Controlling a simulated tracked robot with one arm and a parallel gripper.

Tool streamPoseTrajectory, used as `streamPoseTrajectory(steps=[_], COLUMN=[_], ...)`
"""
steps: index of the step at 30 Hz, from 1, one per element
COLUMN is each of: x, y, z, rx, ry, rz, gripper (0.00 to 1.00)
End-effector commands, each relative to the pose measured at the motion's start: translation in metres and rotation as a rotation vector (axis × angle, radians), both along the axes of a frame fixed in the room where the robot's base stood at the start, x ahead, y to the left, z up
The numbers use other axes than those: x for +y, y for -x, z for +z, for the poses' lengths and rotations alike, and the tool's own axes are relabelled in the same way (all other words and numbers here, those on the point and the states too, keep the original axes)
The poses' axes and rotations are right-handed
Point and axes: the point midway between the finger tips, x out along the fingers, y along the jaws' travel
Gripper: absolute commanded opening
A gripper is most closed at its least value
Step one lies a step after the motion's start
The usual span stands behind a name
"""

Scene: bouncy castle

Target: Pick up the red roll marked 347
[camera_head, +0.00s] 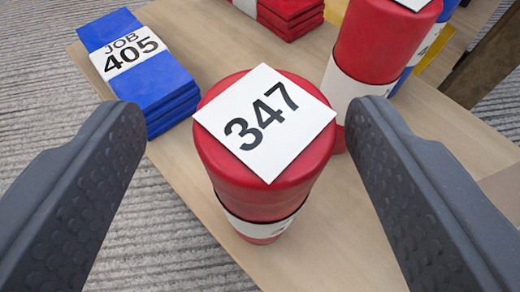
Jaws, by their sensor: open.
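The red roll marked 347 (222,172) stands upright on a light wooden table. A white square label (265,122) with 347 lies on its top, and a white band wraps its lower side. My gripper (240,125) is open, with one dark finger on each side of the roll. The right finger looks closer to the roll than the left one. I see gaps on both sides and no contact. The roll is not held.
A blue folded stack labelled JOB 405 (165,90) lies at the upper left. Another red roll (375,45) with a white band stands close behind on the right. A red folded stack (290,15) is at the top. The wooden table (335,235) is clear in front.

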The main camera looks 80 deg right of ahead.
Motion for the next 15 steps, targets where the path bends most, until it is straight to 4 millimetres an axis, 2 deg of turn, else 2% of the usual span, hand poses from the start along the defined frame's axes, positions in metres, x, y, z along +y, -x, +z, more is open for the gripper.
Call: streamPoseTrajectory(steps=[6, 15], x=[-0.027, -0.035], y=[-0.003, -0.006], z=[-0.014, -0.017], rx=[0.0, 0.002], ry=[0.002, -0.001], rz=[-0.002, -0.001], gripper=[0.65, 0.65])
